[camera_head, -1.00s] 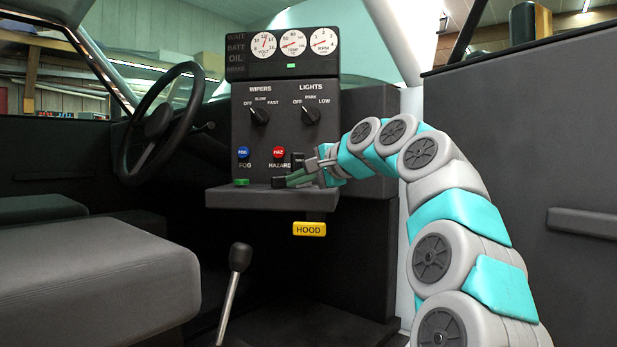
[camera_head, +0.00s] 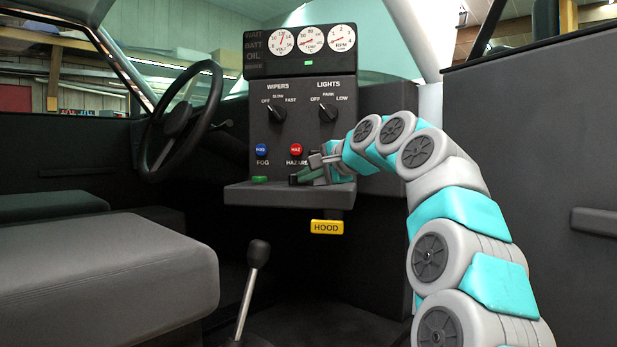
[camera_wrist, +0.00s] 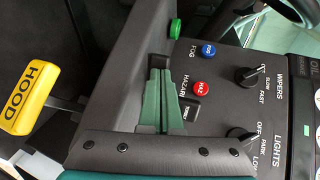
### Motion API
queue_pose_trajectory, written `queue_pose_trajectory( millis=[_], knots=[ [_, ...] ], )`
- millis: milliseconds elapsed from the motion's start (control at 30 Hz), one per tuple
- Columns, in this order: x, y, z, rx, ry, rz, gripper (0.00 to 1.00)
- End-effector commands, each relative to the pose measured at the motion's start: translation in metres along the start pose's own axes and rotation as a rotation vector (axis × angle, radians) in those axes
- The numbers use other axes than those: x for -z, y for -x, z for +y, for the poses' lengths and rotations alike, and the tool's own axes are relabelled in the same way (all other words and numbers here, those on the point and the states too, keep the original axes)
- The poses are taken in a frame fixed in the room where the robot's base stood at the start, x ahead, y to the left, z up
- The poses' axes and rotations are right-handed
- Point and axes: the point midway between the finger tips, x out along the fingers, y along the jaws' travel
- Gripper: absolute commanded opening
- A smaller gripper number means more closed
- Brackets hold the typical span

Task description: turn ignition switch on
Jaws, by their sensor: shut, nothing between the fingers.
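The black dash panel (camera_head: 294,110) carries two knobs, two round buttons and small switches. No label reading ignition can be made out. A black rocker switch with a small pale label (camera_wrist: 191,109) sits beside the red hazard button in the wrist view. A green button-like piece (camera_head: 260,179) is on the ledge at the panel's foot; it also shows in the wrist view (camera_wrist: 175,27). My gripper (camera_head: 294,180) is shut and empty, low in front of the panel below the hazard button. In the wrist view its green fingers (camera_wrist: 160,75) lie left of the rocker; contact cannot be told.
The red hazard button (camera_head: 296,149) and blue fog button (camera_head: 261,149) are close by. The wipers knob (camera_head: 277,113) and lights knob (camera_head: 328,112) sit above. A ledge (camera_head: 285,197) juts out below, with the yellow hood handle (camera_head: 327,227) beneath. The steering wheel (camera_head: 180,120) is left.

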Motion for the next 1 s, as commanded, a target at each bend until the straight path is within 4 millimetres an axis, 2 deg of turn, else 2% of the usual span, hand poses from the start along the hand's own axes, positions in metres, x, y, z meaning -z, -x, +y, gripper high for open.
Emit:
queue_pose_trajectory(
  millis=[500, 1000],
  knots=[
    [-0.006, -0.011, -0.004, -0.004, -0.055, 0.195, 0.00],
    [-0.010, -0.021, -0.004, 0.000, -0.062, 0.215, 0.00]
  ],
)
